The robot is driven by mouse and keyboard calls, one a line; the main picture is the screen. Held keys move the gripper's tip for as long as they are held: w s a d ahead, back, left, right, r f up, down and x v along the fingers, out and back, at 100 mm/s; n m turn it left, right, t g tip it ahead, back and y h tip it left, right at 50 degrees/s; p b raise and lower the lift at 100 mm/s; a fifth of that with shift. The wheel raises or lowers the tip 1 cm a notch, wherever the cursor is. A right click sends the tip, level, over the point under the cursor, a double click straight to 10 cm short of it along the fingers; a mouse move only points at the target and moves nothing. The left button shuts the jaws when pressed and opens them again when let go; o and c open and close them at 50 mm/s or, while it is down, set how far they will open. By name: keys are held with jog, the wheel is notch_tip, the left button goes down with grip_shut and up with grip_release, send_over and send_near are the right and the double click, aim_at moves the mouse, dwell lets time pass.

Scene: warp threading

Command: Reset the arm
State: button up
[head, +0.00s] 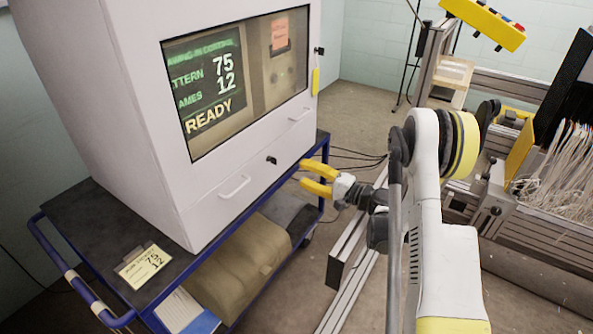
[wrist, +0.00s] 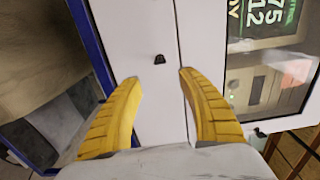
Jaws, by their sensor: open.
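My gripper (head: 305,176) has two yellow curved fingers, spread apart with nothing between them. In the head view it is beside the lower right corner of a white cabinet (head: 120,90), its fingers pointing left toward it. The wrist view shows the gripper (wrist: 160,85) facing the cabinet front, with a small black knob (wrist: 159,59) beyond the gap between the fingertips. I cannot tell whether a finger touches the cabinet. My white and yellow arm reaches in from the lower right of the head view.
The cabinet stands on a blue-framed cart (head: 88,284) with a handwritten card (head: 144,263) on top and a tan bundle (head: 235,262) on its lower shelf. The cabinet's screen (head: 212,85) reads READY. A metal frame with white threads (head: 565,165) is at right. Cables lie on the floor.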

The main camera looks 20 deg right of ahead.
dwell(0.4)
jog(key=s+a+r+n+g+h, duration=0.4)
jog(key=s+a+r+n+g, duration=0.15)
jog(key=s+a+r, duration=0.55)
jog(key=s+d+r+n+g+h, duration=0.1)
jog(key=s+n+h, duration=0.1)
jog(key=s, duration=0.9)
jog(key=s+d+r+n+h, duration=0.1)
jog(key=s+h, duration=0.4)
jog(key=s, duration=0.6)
jog(key=shift+d+n+g, duration=0.35)
jog(key=shift+d+n, duration=0.15)
jog(key=shift+n, duration=0.35)
